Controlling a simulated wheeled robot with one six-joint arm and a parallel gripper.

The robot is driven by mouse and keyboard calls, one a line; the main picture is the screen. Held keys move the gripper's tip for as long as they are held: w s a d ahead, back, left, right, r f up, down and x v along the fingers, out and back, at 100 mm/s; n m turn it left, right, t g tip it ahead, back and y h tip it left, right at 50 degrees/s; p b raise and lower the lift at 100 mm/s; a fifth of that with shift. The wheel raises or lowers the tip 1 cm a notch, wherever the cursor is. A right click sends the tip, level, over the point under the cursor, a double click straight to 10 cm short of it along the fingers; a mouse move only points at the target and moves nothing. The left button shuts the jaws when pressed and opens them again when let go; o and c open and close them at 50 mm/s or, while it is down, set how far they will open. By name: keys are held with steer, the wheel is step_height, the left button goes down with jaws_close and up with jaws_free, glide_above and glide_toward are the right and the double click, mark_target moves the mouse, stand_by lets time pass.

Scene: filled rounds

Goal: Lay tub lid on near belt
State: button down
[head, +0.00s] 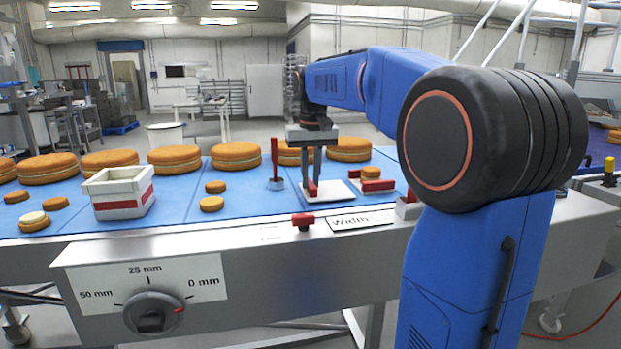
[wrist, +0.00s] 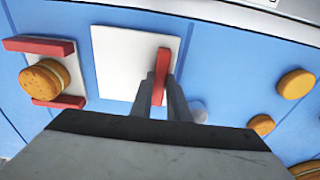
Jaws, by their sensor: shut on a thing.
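The tub lid (head: 330,195) is a flat white square with a red upright grip. It also shows in the wrist view (wrist: 115,62). My gripper (head: 313,186) points down and is shut on the lid's red grip (wrist: 162,72), which lies at one side of the plate. The lid is level, on or just above the blue near belt (head: 245,200); I cannot tell if it touches. The open white tub (head: 122,208) with a red band stands on the belt farther left.
A white plate with red rails (head: 376,185) holds a small round right of the lid. A red post (head: 274,158) stands to the left. Small rounds (head: 212,203) lie between post and tub. Large filled rounds (head: 236,156) line the back. The metal front rail (head: 240,232) borders the belt.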

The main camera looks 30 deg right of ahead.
steer(key=c, duration=1.7)
jaws_free()
steer(key=r, duration=0.4)
steer(key=s+r, duration=0.1)
steer(key=r, duration=0.7)
steer(key=shift+s+a, duration=0.2)
